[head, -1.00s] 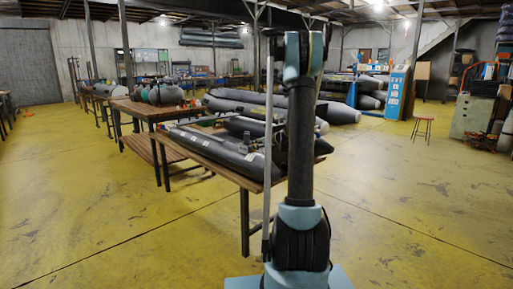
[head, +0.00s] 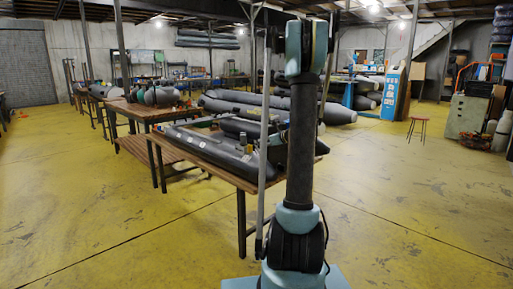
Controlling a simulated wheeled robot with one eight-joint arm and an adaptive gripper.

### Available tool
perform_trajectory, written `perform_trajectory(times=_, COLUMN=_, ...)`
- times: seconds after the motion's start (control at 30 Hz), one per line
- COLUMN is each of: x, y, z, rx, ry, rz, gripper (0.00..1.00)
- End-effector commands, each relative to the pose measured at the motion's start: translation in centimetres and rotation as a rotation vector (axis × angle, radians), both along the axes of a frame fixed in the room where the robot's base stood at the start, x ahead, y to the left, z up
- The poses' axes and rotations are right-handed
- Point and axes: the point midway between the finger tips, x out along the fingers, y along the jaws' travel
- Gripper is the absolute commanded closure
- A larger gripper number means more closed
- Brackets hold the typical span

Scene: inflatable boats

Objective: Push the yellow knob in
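A small yellowish upright piece (head: 243,138) shows at the grey inflatable boat on the near wooden table. It is too small for me to tell whether it is the yellow knob. The grey boat (head: 205,146) lies lengthwise on the table (head: 222,174). My arm stands upright in front of the table's right end and hides part of it.
A second wooden table (head: 146,112) with boat parts stands behind to the left. Large grey boats (head: 335,112) lie beyond the near table. A red stool (head: 417,129) and a grey-green cabinet (head: 467,116) stand at the right.

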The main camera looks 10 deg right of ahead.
Motion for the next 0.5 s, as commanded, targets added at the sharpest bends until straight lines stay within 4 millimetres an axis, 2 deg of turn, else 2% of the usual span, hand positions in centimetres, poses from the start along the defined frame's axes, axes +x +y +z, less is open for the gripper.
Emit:
perform_trajectory(times=0.2, x=-2.2, y=-1.7, z=1.1, rx=0.0, ry=0.001, rz=-0.002, gripper=0.62)
perform_trajectory(times=0.5, x=-2.9, y=-2.1, z=1.4, rx=-0.001, ry=0.001, rz=0.0, gripper=0.62)
